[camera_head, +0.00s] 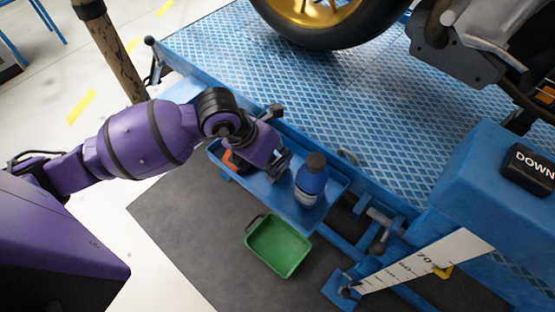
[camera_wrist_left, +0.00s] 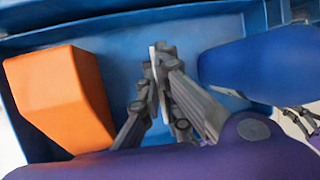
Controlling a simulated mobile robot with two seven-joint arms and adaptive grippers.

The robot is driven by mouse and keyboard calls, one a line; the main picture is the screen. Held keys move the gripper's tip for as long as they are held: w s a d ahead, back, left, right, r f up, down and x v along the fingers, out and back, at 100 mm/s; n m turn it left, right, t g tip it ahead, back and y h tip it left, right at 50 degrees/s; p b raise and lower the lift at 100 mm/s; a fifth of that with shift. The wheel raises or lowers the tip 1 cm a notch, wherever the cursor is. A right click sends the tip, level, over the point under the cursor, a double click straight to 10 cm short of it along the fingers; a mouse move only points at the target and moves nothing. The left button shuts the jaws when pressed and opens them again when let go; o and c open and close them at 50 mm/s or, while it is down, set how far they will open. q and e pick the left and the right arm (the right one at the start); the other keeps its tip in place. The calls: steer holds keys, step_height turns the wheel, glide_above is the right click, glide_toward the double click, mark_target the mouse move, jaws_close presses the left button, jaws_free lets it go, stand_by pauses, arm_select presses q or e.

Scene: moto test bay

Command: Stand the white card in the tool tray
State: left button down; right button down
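The blue tool tray (camera_head: 326,202) is a long shallow tray fixed along the side of the blue lift; its wall also shows in the left wrist view (camera_wrist_left: 215,30). My left gripper (camera_head: 280,166) reaches down into the tray. In the left wrist view, its fingers (camera_wrist_left: 157,88) are closed together on a thin white strip, the white card (camera_wrist_left: 153,68) seen nearly edge-on. The card stands roughly upright between an orange block and a blue bottle. Whether its lower edge touches the tray floor cannot be told. The head view hides the card behind my gripper.
The orange block (camera_wrist_left: 62,95) is left of the fingers and the blue bottle (camera_head: 311,181) right of them, both in the tray. A green bin (camera_head: 279,246) is on the dark mat below. A motorcycle wheel (camera_head: 318,22) rests on the lift platform (camera_head: 400,110).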

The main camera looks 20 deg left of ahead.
arm_select(q)
steer(key=c, duration=2.4)
jaws_free()
steer(key=shift+f, duration=0.2)
steer(key=shift+c, duration=0.2)
steer(key=o, duration=0.5)
steer(key=shift+c, duration=0.2)
steer(key=shift+r, duration=0.1)
steer(key=shift+r, duration=0.15)
steer(key=p+v, duration=0.1)
steer(key=v, duration=1.1)
